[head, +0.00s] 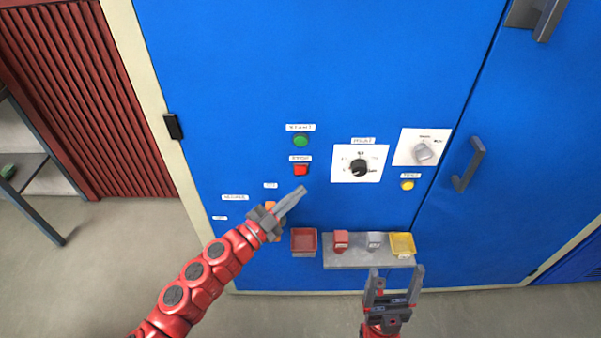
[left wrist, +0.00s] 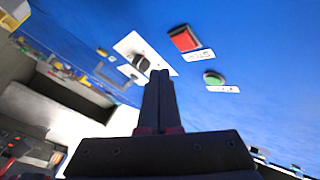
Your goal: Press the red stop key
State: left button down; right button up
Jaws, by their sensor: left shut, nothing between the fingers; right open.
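The red stop key (head: 301,170) is a square button on the blue cabinet front, just below a small label. It also shows in the left wrist view (left wrist: 185,39), at the upper middle, beside its label. My left gripper (head: 303,189) is shut and empty. In the head view its tips appear just below the red key. In the left wrist view the shut fingers (left wrist: 160,74) show a gap of blue panel between them and the key; whether they touch the panel I cannot tell. My right gripper (head: 394,270) is open and empty, in front of the shelf at the lower right.
A green button (head: 301,141) sits above the red key. A black dial (head: 360,167), a grey knob (head: 423,152) and a yellow button (head: 407,185) are to the right. A red bin (head: 304,241) and a grey shelf (head: 345,262) with a yellow tray (head: 402,244) are below.

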aim_at(301, 170)
pick_arm(q)
jog(key=w, duration=0.3)
jog(key=shift+w, duration=0.15)
dwell(2.0)
jog(key=shift+w, duration=0.4)
jog(key=shift+w, duration=0.4)
dwell(0.6)
jog(key=shift+s, duration=0.1)
jog(key=shift+s+p, duration=0.4)
jog(key=shift+s, duration=0.35)
